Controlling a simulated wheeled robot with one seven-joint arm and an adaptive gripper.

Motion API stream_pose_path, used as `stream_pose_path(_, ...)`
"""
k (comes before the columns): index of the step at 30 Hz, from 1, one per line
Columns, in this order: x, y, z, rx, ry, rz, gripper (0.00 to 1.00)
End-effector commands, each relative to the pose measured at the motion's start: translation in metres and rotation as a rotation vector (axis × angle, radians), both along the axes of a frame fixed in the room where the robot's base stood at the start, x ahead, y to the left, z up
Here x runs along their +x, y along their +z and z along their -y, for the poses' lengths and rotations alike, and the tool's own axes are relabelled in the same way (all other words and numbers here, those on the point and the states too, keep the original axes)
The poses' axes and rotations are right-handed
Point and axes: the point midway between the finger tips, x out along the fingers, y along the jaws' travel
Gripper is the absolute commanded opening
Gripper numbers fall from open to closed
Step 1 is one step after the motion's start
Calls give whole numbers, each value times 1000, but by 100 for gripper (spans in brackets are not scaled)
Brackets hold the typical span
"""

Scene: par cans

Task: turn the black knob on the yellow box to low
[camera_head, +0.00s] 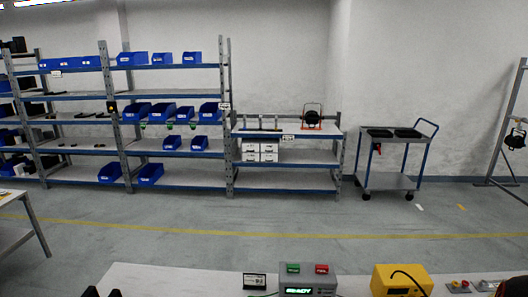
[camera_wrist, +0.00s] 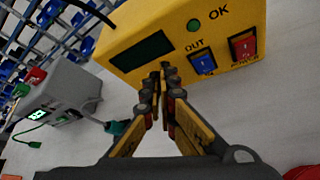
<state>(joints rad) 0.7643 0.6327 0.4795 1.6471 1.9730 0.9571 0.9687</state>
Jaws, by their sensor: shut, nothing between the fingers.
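The yellow box (camera_head: 388,280) stands on the near bench at the lower right of the head view, with a black cable over it. In the wrist view the yellow box (camera_wrist: 122,50) fills the top, tilted in the picture. Its face shows a dark display (camera_wrist: 143,50), a green OK lamp (camera_wrist: 194,25), a blue OUT switch (camera_wrist: 203,63) and a red POWER switch (camera_wrist: 243,46). I cannot make out the black knob in either view. My gripper (camera_wrist: 164,72) is shut and empty, its fingertips in front of the box's lower edge; contact cannot be told.
A grey box (camera_head: 308,279) with a lit display and green and red buttons stands left of the yellow box. A small black sign (camera_head: 254,281) is further left. The bench's left part is mostly clear.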

Motion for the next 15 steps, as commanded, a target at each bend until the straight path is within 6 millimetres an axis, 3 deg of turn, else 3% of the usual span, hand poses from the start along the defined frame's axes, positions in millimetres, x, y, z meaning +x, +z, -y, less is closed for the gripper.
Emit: stream_pose_path(15,0,-4,-2,0,0,0,0)
